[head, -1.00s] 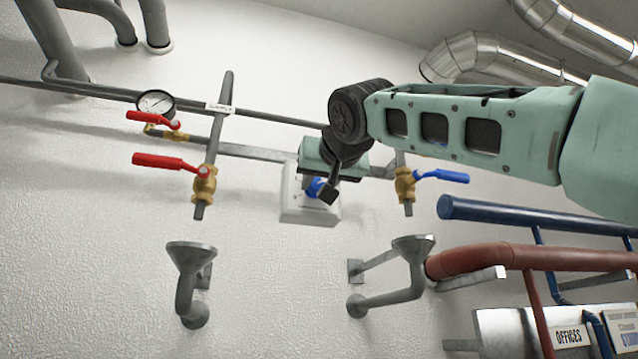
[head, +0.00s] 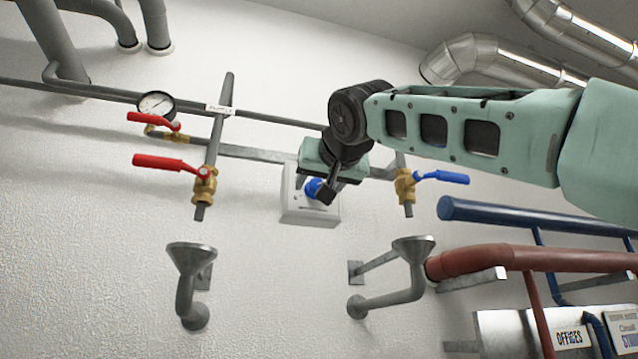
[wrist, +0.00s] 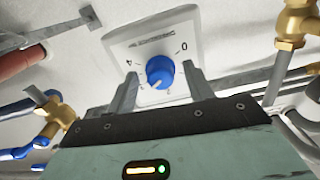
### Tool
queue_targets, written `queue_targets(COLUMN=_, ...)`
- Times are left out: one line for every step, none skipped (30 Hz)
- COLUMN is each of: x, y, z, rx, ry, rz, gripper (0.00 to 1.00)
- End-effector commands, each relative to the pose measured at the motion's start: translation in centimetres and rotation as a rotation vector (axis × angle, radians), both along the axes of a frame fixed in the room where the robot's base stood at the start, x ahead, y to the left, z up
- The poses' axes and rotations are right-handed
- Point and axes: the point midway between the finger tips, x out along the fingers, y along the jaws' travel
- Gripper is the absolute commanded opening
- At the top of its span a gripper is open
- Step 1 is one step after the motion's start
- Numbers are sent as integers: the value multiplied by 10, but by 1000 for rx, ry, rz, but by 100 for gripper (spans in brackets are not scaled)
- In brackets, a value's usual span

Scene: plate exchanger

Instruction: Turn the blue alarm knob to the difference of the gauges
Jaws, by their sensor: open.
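The blue alarm knob (wrist: 160,71) sits on a white box (wrist: 118,46) on the wall. The scale in the wrist view appears upside down, with 0 at right and 4 at left; a pale mark on the knob points to lower left. In the head view the knob (head: 313,188) is partly covered by my gripper (head: 327,190). My gripper (wrist: 160,78) is open, with one finger on each side of the knob; I cannot tell whether they touch it. One round gauge (head: 156,104) shows at left, its reading too small to tell. No second gauge is visible; my arm covers part of the pipework.
Red-handled valves (head: 168,162) stand left of the box and a blue-handled valve (head: 440,177) stands close on its right. Grey drain funnels (head: 191,255) are below. Blue (head: 520,215) and red (head: 560,258) pipes run at right. The wall directly below the box is clear.

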Motion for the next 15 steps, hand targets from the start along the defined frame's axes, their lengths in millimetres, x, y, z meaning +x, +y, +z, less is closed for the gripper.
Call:
queue_targets(x=-2, y=0, z=0, rx=0, ry=-1, rz=1, gripper=52)
queue_targets(x=-4, y=-1, z=0, rx=0, ry=-1, rz=1, gripper=52)
queue_targets(x=-7, y=-1, z=-1, rx=1, ry=-2, rz=2, gripper=52)
queue_targets(x=-10, y=-2, z=-1, rx=1, ry=-2, rz=2, gripper=52)
queue_targets(x=-15, y=-3, z=-1, rx=1, ry=-3, rz=3, gripper=52)
queue_targets(x=-21, y=-5, z=-2, rx=2, ry=-3, rz=3, gripper=52)
queue_targets(x=-26, y=-7, z=-2, rx=2, ry=-3, rz=3, gripper=52)
queue_targets(x=-32, y=-9, z=-3, rx=2, ry=-3, rz=3, gripper=52)
queue_targets(x=-41, y=-11, z=-3, rx=2, ry=-3, rz=5, gripper=52)
queue_targets(x=-48, y=-13, z=-3, rx=2, ry=-4, rz=4, gripper=52)
queue_targets(x=-55, y=-16, z=-3, rx=2, ry=-4, rz=3, gripper=52)
queue_targets(x=-64, y=-18, z=-3, rx=2, ry=-4, rz=4, gripper=52)
queue_targets(x=-71, y=-20, z=-3, rx=2, ry=-3, rz=5, gripper=52)
queue_targets(x=-78, y=-22, z=-3, rx=2, ry=-2, rz=4, gripper=52)
queue_targets(x=-87, y=-25, z=-3, rx=3, ry=-3, rz=3, gripper=52)
